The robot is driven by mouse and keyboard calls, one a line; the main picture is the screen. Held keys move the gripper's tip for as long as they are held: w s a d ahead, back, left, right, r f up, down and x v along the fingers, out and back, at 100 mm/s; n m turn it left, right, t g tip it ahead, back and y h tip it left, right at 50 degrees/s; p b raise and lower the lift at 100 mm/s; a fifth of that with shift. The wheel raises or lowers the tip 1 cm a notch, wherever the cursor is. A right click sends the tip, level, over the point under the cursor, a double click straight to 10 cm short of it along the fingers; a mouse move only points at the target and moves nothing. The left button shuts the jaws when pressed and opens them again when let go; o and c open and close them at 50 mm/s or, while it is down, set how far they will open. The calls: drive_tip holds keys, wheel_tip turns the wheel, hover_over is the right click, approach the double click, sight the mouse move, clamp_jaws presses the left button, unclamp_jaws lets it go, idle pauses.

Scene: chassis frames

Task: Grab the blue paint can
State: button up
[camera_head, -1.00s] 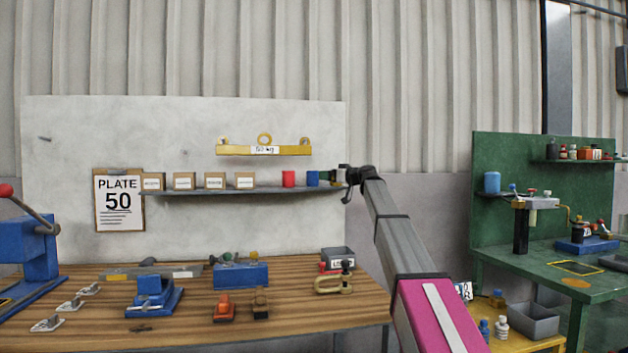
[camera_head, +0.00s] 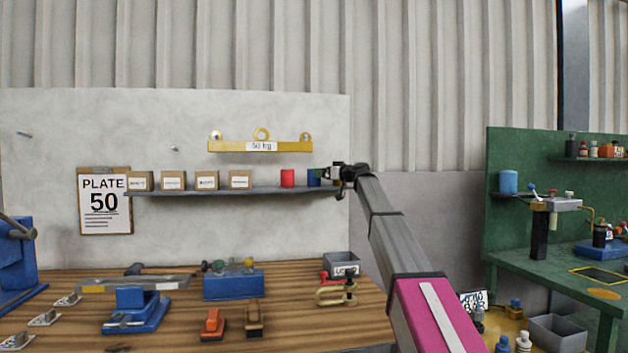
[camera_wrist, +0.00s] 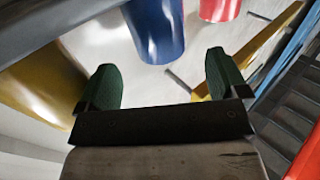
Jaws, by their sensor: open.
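The blue paint can (camera_head: 313,177) stands near the right end of the wall shelf (camera_head: 230,190), right of a red can (camera_head: 287,178). My gripper (camera_head: 328,174) is just right of the blue can and overlaps its edge in the head view. In the wrist view, the blue can (camera_wrist: 156,28) is ahead, between the lines of my gripper's two green fingers (camera_wrist: 161,66). The fingers are spread with nothing between them. The can's near end lies just beyond the fingertips; the rest is cut off by the frame.
A gold-yellow rounded object (camera_wrist: 40,85) is close to the left finger in the wrist view. The red can (camera_wrist: 220,8) is beyond the right finger. Several labelled boxes (camera_head: 173,181) stand along the shelf. A yellow 50 kg beam (camera_head: 261,146) is on the wall above.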

drive_tip(key=x, duration=0.4)
drive_tip(key=f+x, duration=0.1)
drive_tip(key=x, duration=0.1)
drive_tip(key=shift+w+a, duration=0.2)
drive_tip(key=shift+r, duration=0.1)
drive_tip(key=c, duration=1.1)
